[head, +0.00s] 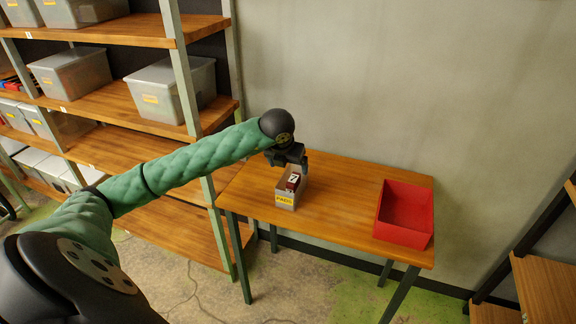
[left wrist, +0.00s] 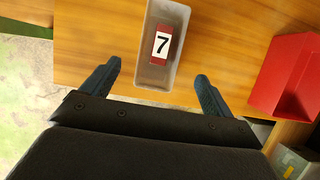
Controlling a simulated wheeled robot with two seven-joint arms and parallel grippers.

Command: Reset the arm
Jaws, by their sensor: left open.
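My left gripper (head: 288,157) hangs over the left part of a wooden table, just above a small clear bin with a yellow PADS label (head: 284,200). In the left wrist view the left gripper (left wrist: 158,88) is open, its two blue fingers spread wide with nothing between them. The bin (left wrist: 180,18) lies ahead of the fingertips and holds a red block with a white 7 label (left wrist: 162,45). The block also shows in the head view (head: 293,182), partly hidden by the gripper. My right gripper is not in view.
A red open box (head: 405,213) stands at the right end of the table (head: 335,190). Shelves with several clear bins (head: 172,90) stand at the left. Another wooden shelf (head: 545,285) is at the lower right. The table's middle is clear.

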